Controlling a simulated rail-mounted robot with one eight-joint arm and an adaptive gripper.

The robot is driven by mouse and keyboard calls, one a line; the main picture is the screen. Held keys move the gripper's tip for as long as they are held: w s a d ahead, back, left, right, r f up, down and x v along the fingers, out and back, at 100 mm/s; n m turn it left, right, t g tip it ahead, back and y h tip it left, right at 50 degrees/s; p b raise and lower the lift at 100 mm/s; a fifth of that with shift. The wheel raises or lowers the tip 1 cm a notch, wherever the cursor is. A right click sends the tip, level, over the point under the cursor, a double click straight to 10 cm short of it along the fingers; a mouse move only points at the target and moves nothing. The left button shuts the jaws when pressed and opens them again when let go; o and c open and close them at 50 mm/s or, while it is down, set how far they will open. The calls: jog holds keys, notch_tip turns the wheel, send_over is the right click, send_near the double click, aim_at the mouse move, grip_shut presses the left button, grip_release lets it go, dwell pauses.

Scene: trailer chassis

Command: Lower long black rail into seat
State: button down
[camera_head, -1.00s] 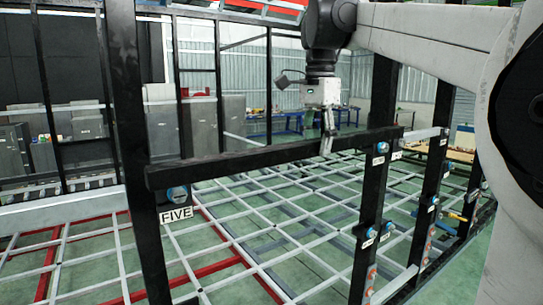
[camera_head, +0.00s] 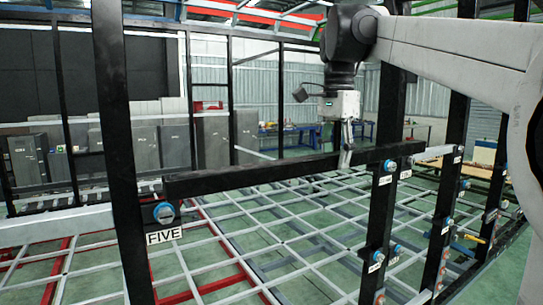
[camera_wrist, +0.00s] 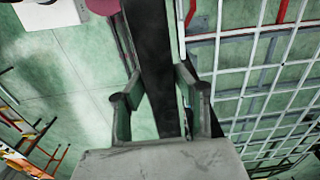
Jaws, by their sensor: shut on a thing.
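The long black rail (camera_head: 270,173) is held roughly level between two black posts. My gripper (camera_head: 346,163) is shut on it, right of its middle. In the wrist view the rail (camera_wrist: 153,65) runs between the two fingers. I cannot tell whether the rail touches either post or fitting.
A white and red floor grid (camera_head: 270,240) spreads below the rail. More black posts (camera_head: 450,180) with blue fittings stand at the right. Grey cabinets (camera_head: 160,145) stand behind at the left. The space directly under the rail's middle looks free.

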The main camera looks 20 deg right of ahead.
jog(key=shift+r, duration=0.1)
jog(key=shift+w+a+f+p, duration=0.6)
jog(key=shift+w+p, duration=1.45)
jog(key=shift+w, duration=5)
notch_tip(320, 180, down, 7)
jog(key=b, duration=0.3)
jog(key=shift+b, duration=0.35)
jog(key=shift+s+a+f, duration=0.1)
jog(key=shift+f, duration=0.05)
jog(key=c, duration=1.3)
grip_release()
jog(key=shift+o, duration=0.2)
jog(key=shift+f, duration=0.1)
notch_tip(320, 180, up, 12)
